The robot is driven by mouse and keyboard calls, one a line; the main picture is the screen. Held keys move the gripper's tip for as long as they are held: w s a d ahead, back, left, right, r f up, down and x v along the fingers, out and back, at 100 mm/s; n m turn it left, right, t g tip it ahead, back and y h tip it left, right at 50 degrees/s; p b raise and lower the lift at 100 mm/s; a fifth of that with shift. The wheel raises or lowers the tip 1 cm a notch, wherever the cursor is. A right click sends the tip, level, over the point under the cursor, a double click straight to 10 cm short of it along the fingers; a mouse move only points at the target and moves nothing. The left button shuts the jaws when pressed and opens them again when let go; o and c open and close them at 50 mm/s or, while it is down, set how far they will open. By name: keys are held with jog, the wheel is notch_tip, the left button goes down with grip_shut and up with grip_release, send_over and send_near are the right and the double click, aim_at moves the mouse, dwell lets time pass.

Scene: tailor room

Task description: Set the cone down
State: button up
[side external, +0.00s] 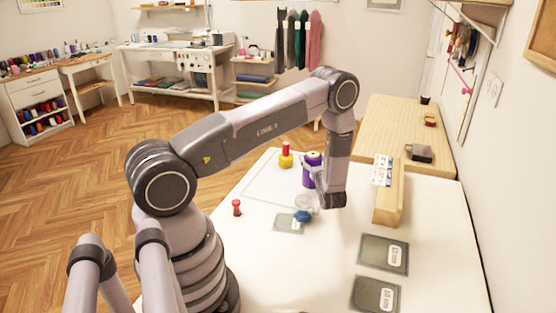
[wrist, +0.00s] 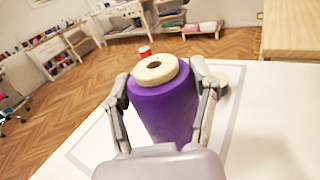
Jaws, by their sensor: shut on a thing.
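A purple thread cone (wrist: 163,105) with a cream top stands between the two fingers of my gripper (wrist: 162,84) in the wrist view. The fingers are shut on it, one on each side. In the side view the purple cone (side external: 312,163) looks upright, partly covered by my wrist and gripper. It is over or at the far right part of a pale, grey-bordered rectangle (side external: 262,182) on the white table. I cannot tell whether its base touches the table; the base is hidden.
A small red spool (side external: 237,208), a blue item (side external: 302,217) and a grey card (side external: 288,225) lie nearer. A wooden holder (side external: 388,203) and dark labelled squares (side external: 378,254) are right.

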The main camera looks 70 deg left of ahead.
jog(key=shift+w+a+f, duration=0.1)
jog(key=shift+w+f, duration=0.05)
jog(key=shift+f, duration=0.8)
jog(key=shift+w+a+f, duration=0.1)
jog(key=shift+w+f, duration=0.05)
jog(key=shift+f, duration=0.75)
jog(key=shift+f, duration=0.15)
jog(key=o, duration=1.2)
